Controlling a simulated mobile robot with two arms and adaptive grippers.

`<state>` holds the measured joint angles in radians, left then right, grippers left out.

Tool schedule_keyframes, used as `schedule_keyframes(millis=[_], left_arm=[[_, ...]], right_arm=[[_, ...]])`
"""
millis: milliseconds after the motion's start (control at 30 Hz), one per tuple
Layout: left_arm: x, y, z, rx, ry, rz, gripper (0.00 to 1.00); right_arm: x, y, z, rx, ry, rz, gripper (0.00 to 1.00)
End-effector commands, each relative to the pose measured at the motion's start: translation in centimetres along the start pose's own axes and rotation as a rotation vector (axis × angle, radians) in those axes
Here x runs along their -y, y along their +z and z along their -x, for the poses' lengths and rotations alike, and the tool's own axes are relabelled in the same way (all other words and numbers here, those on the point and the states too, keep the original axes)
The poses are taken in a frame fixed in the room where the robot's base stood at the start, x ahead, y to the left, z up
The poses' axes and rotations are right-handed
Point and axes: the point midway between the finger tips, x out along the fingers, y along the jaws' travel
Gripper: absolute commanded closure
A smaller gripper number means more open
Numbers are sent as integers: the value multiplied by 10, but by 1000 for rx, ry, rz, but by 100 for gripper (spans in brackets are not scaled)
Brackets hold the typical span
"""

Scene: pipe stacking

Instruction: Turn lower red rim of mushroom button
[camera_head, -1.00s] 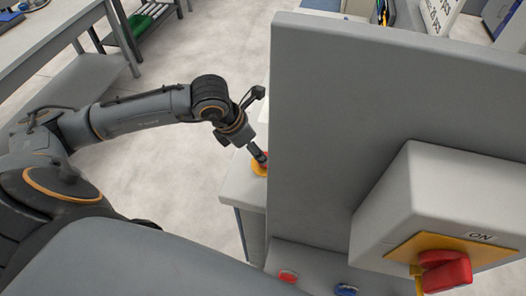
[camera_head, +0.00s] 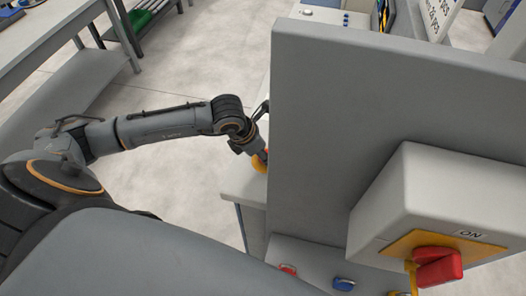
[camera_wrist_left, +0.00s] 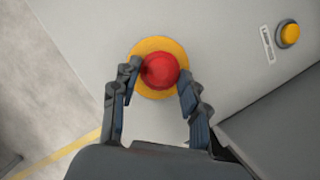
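The red mushroom button (camera_wrist_left: 160,70) sits on a round yellow plate (camera_wrist_left: 150,93) on a light grey surface in the left wrist view. My left gripper (camera_wrist_left: 161,76) has its two fingers apart, one on each side of the red cap. The underside of the rim is hidden. In the head view, part of the yellow plate (camera_head: 258,163) shows beside the large grey panel, which hides most of the button and gripper tips. My right gripper is not in view.
The tall grey panel (camera_head: 345,110) stands just right of my left wrist. A grey box with a red rotary switch (camera_head: 437,267) is at the right. Red (camera_head: 288,270) and blue (camera_head: 344,284) buttons sit below. A small yellow button (camera_wrist_left: 289,34) is right of the mushroom button.

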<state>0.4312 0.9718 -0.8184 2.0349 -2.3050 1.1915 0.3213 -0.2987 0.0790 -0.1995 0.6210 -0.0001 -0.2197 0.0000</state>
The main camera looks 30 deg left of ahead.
Motion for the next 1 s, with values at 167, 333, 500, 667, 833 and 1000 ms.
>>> schedule_keyframes(millis=[167,333,500,667,833,1000], left_arm=[[0,0,0,0,-2,-4,87],[-1,-1,-3,1,-17,-43,87],[-3,-2,-5,1,-51,-129,87],[-4,-1,-6,3,-97,-240,87],[-5,0,-5,3,-143,-354,87],[-6,1,-4,3,-183,-447,87]], right_arm=[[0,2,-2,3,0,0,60],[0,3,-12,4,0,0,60],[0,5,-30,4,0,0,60],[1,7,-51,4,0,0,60],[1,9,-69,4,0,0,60],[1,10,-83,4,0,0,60]])
